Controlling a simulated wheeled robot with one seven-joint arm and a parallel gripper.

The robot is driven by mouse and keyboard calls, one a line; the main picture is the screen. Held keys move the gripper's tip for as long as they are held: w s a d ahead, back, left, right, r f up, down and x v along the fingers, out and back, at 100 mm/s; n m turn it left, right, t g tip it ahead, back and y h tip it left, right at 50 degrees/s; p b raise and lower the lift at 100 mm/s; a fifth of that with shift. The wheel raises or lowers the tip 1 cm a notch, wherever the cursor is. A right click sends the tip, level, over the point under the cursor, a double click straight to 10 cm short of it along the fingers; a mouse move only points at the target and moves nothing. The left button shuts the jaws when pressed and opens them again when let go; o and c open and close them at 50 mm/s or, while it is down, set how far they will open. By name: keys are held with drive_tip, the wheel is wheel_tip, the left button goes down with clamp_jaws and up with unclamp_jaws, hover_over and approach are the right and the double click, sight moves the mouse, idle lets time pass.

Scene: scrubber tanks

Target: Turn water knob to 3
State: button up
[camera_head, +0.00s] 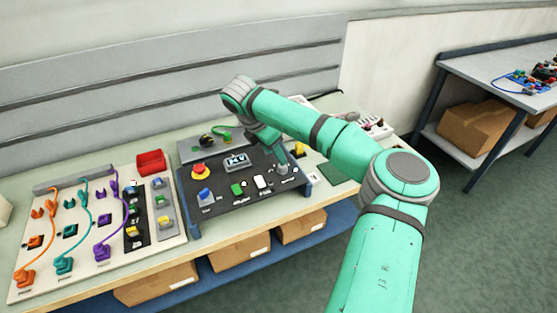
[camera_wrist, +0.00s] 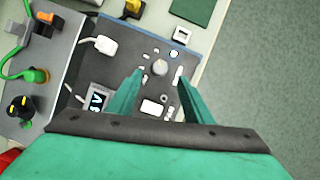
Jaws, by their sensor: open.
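The water knob (camera_wrist: 160,68) looks like a small round grey-white knob with pale marks in an arc around it, on the dark control panel (camera_wrist: 190,62). I cannot read the marks or its setting. In the wrist view my gripper (camera_wrist: 158,75) is open, with one green finger on either side of the knob. I cannot tell whether the fingers touch it. In the head view my gripper (camera_head: 283,161) points down at the right end of the panel, and the knob (camera_head: 283,170) is partly covered there.
The panel also carries a small display (camera_head: 237,161), a red-and-yellow button (camera_head: 200,171), a blue switch (camera_head: 205,196) and a green switch (camera_head: 237,189). A white plug (camera_wrist: 105,45) sits close to the knob. A board with coloured cables (camera_head: 100,262) lies to the left.

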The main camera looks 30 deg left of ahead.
drive_tip(key=v, duration=0.3)
drive_tip(key=shift+s+r, duration=0.1)
drive_tip(key=shift+r, duration=0.1)
idle(0.4)
